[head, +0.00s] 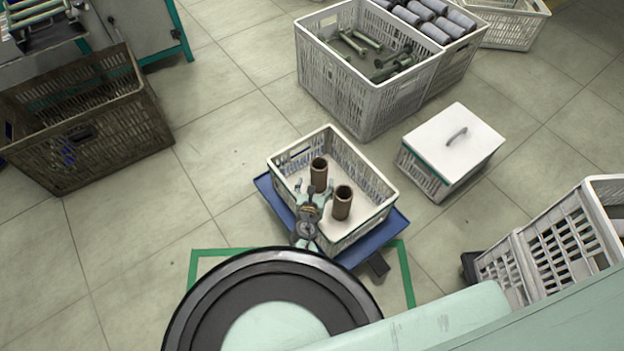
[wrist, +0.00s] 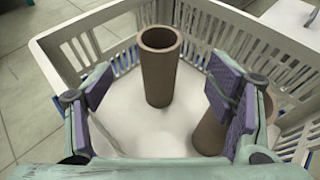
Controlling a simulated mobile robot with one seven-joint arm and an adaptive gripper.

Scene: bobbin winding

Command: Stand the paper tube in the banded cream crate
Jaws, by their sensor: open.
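Two brown paper tubes stand upright on the pale floor of an open cream crate (head: 349,236). One tube (head: 342,204) is right of my gripper in the head view. The other tube (head: 319,174) stands just beyond my gripper. My gripper (head: 312,190) is open over the crate's near left part. In the wrist view, one tube (wrist: 160,72) stands between and beyond the open fingers (wrist: 162,98), apart from them. The second tube (wrist: 208,132) is partly hidden behind the right finger; I cannot tell whether they touch. No band shows clearly on this crate.
The crate sits on a blue dolly (head: 392,229). A lidded white crate (head: 478,135) with a teal stripe stands to its right. A grey crate of bobbins (head: 325,75) is behind, a brown crate (head: 115,125) at left. Floor between brown crate and dolly is clear.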

